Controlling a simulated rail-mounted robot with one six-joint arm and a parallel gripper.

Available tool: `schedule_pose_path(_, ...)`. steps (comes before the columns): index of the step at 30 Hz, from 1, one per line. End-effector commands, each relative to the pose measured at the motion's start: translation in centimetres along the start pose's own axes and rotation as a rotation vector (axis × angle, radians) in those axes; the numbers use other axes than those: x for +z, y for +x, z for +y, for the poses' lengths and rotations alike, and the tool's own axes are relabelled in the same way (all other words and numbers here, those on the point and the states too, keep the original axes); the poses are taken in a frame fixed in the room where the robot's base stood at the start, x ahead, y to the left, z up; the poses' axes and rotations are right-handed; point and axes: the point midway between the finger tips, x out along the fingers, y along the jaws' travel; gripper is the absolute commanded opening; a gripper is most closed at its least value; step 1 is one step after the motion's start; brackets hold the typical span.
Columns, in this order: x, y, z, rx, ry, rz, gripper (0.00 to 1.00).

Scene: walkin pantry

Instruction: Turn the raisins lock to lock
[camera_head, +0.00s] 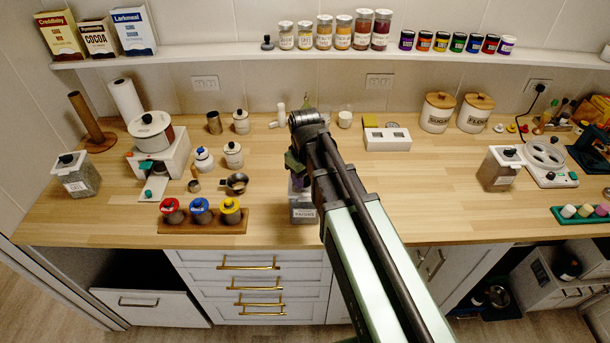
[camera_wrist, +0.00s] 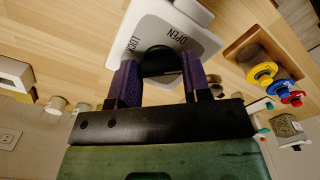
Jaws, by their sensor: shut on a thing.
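The raisins container (camera_head: 303,214) stands on the wooden counter near its front edge, partly hidden behind my arm. Its label reads RAISINS. In the wrist view its white lid (camera_wrist: 152,24) carries the words OPEN and LOCK beside a black knob (camera_wrist: 160,58). My gripper (camera_wrist: 162,82) has its two purple fingers on either side of the knob, shut on it. Which word the knob points at is hidden by the fingers. In the head view my gripper (camera_head: 296,184) is above the container, mostly covered by my arm.
To the left, a wooden rack (camera_head: 204,226) holds jars with red, blue and yellow lids. A small metal pot (camera_head: 237,183) stands behind it. A white box (camera_head: 387,138) is at the back. The counter right of my arm is clear up to the oats-like canister (camera_head: 497,170).

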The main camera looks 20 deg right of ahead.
Motion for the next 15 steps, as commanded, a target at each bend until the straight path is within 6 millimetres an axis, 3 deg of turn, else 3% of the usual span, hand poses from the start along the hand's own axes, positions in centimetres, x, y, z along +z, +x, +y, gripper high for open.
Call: schedule_pose_path(15, 0.02, 0.01, -0.01, 0.0, 0.475, -0.001, 0.2)
